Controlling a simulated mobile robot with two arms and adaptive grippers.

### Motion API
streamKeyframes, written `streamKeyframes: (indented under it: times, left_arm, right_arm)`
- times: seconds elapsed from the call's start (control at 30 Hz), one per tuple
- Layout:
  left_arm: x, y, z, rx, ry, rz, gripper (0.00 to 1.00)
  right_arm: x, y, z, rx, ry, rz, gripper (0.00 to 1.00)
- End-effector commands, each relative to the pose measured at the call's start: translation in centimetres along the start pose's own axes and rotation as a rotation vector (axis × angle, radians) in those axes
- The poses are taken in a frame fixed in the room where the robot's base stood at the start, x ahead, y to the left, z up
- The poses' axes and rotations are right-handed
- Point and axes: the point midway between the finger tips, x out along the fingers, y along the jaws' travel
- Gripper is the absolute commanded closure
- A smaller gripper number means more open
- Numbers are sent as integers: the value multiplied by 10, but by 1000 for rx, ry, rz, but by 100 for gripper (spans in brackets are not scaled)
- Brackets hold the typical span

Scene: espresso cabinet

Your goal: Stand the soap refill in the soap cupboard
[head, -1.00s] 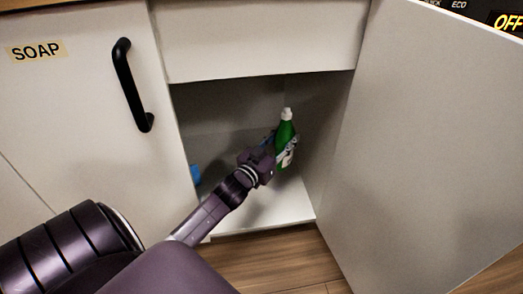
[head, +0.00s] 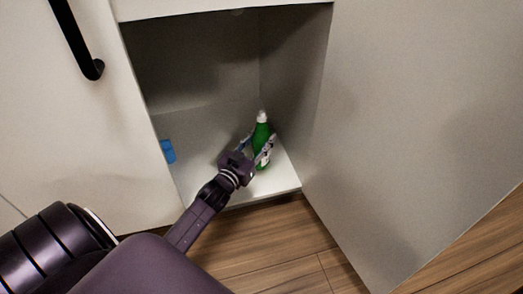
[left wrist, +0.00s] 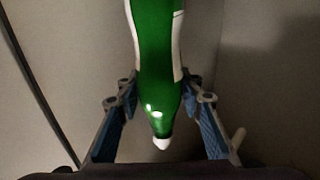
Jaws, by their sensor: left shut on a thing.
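The soap refill is a green bottle (head: 262,132) with a white cap, inside the open cupboard (head: 190,60) near its right wall. It looks roughly upright, with its base low over the cupboard floor (head: 213,180); I cannot tell if it touches. My left gripper (head: 257,146) is shut on the bottle, with a finger on each side. In the left wrist view the bottle (left wrist: 158,60) sits between the blue-padded fingers of the gripper (left wrist: 160,88), cap toward the camera. The right gripper is not in view.
A blue object (head: 167,151) stands at the cupboard's left side. The open door (head: 420,110) flanks the opening on the right. A closed door with a black handle (head: 75,40) is on the left; its SOAP label shows only earlier. Wooden flooring (head: 260,245) lies in front.

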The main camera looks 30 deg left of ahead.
Motion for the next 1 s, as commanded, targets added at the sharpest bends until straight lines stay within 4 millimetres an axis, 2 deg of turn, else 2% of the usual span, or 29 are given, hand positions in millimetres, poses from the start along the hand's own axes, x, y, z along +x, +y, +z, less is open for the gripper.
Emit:
streamKeyframes:
  times: [0.1,0.3,0.7,0.73,0.87,1.0]
  left_arm:
    - [1,0,8,-1,5,1,100]
    - [1,0,33,-1,5,1,100]
    - [1,0,36,0,4,1,100]
    - [0,0,38,0,-2,0,62]
    - [0,0,37,0,-2,0,48]
    - [0,0,37,-1,-1,0,48]
  right_arm:
    - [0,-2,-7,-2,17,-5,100]
    - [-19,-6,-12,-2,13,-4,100]
    - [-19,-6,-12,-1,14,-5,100]
    - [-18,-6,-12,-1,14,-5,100]
    - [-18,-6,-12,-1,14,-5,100]
    - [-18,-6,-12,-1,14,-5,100]
